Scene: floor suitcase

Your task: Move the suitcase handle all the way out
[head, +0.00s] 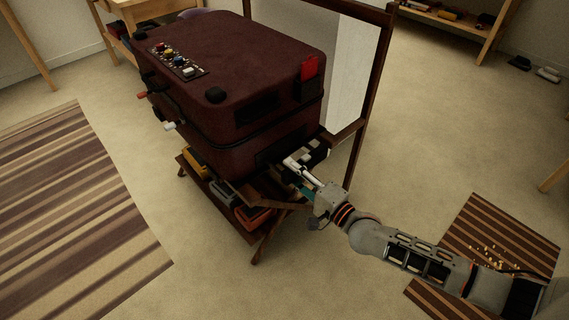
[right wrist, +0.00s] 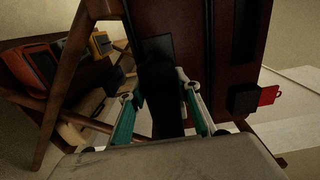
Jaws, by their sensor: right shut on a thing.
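The dark red suitcase (head: 240,80) lies on a low wooden stand (head: 240,196), and it also shows in the right wrist view (right wrist: 226,60). My right gripper (head: 296,170) is at the suitcase's near lower end. In the right wrist view its teal-padded fingers (right wrist: 160,118) are on either side of a black bar, the suitcase handle (right wrist: 163,85), and shut on it. The handle runs from the suitcase's dark end towards my palm. How far it is drawn out is hard to tell in the dark. My left gripper is not in view.
A tall wooden-framed mirror (head: 368,95) stands right behind the suitcase. The stand's shelf holds several coloured items (head: 252,215). Striped rugs lie left (head: 75,200) and lower right (head: 470,235). Carpet in front is clear.

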